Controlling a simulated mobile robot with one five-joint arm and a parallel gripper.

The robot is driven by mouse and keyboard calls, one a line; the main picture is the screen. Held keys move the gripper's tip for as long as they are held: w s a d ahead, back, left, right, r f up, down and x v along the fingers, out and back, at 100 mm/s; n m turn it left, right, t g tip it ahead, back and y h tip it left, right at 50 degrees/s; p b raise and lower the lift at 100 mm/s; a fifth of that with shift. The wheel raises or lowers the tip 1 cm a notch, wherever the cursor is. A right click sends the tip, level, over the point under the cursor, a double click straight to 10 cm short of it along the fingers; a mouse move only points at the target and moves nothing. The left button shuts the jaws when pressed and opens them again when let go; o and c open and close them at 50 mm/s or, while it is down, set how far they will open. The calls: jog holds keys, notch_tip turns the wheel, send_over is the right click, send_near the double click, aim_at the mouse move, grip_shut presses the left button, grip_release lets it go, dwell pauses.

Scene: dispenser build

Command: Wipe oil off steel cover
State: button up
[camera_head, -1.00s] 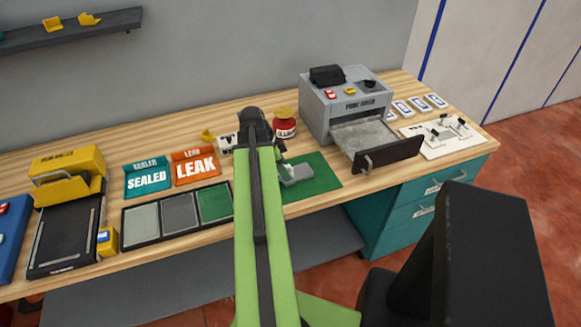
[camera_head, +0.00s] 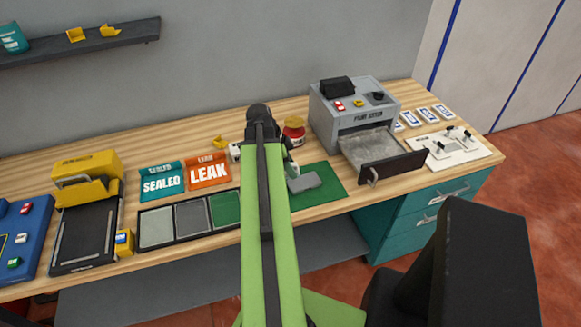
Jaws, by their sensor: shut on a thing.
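The steel cover (camera_head: 305,182) looks like a flat grey block and lies on a green mat (camera_head: 327,179) near the front of the bench. My gripper (camera_head: 291,166) is at the far end of my green arm, just left of the cover and behind it. The arm hides most of the gripper. It is shut on a small white thing (camera_head: 293,170), perhaps a wipe, which shows only in part beside the cover. I cannot tell whether it touches the cover. Any oil on the cover is too small to see.
Right of the mat stands a grey machine (camera_head: 350,117) with its drawer (camera_head: 392,165) pulled out. A red jar (camera_head: 294,135) stands behind the mat. My arm covers the mat's left part.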

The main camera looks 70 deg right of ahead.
notch_tip(320, 180, up, 3)
jog(key=p, duration=0.3)
jog(key=shift+r, duration=0.2)
jog(key=shift+f, duration=0.15)
jog(key=shift+s, duration=0.1)
